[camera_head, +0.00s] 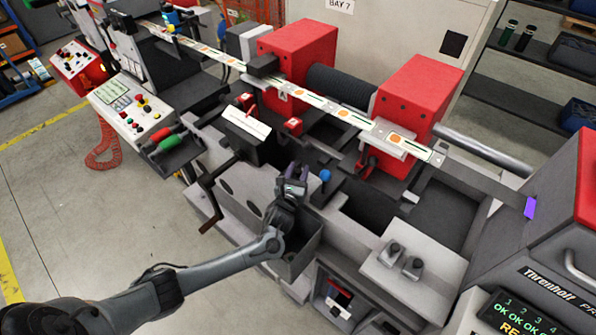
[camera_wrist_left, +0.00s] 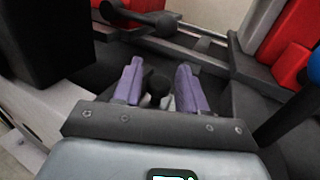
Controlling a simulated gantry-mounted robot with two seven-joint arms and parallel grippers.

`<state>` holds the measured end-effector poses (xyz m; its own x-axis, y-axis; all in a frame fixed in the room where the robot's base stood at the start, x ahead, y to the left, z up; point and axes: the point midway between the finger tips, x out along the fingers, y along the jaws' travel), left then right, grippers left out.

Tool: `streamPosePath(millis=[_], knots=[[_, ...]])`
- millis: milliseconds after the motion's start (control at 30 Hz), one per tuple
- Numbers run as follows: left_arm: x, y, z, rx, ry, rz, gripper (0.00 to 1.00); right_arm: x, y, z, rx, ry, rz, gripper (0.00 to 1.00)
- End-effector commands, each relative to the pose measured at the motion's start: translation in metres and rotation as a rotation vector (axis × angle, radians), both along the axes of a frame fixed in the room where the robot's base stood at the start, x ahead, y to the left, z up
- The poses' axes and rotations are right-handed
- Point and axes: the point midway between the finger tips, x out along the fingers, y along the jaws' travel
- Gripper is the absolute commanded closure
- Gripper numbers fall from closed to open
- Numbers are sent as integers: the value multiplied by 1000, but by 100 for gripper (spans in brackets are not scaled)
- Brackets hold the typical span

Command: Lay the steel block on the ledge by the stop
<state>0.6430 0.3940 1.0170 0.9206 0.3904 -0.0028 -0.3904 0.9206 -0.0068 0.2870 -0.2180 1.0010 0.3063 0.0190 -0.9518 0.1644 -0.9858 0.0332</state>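My left gripper (camera_head: 292,186) is over the front of the machine, above an open grey bin (camera_head: 300,262). In the left wrist view its two purple-grey fingers (camera_wrist_left: 159,85) stand apart. A dark rounded knob shows between or beyond them (camera_wrist_left: 156,84); I cannot tell its depth, and no block is seen gripped. I cannot pick out the steel block with certainty; a small pale grey piece (camera_head: 410,197) lies right of the gripper. A light grey flat shelf (camera_head: 432,283) at the front right carries two small dark grey pieces; I cannot tell whether it is the ledge. My right gripper is out of view.
A blue-topped lever (camera_head: 325,176) stands close right of the left gripper. A dark crank (camera_head: 208,190) and a white-topped dark box (camera_head: 247,130) are to its left. Red housings (camera_head: 418,100) and a label strip (camera_head: 313,99) run behind.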

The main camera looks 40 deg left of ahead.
Motion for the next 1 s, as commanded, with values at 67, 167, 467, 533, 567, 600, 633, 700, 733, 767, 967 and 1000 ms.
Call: streamPosePath(millis=[67,167,467,533,567,600,633,700,733,767,967,1000], knots=[[0,0,0,0,0,0,48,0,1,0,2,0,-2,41],[0,0,0,0,0,0,48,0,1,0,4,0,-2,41],[-3,-1,3,0,2,0,48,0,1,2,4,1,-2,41],[-9,-4,3,0,2,-1,48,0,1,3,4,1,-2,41],[-13,-5,3,1,2,0,48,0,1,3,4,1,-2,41],[-18,-8,3,1,3,-1,48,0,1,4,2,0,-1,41],[-23,-10,3,1,4,-2,48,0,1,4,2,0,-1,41],[-34,-14,3,0,3,-2,48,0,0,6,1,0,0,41],[-39,-17,3,-1,2,-3,48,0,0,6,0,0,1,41],[-45,-19,3,0,2,-2,48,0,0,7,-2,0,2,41],[-78,-33,3,-1,2,-1,48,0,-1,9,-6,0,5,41],[-84,-35,3,0,3,-1,48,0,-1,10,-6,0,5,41]])
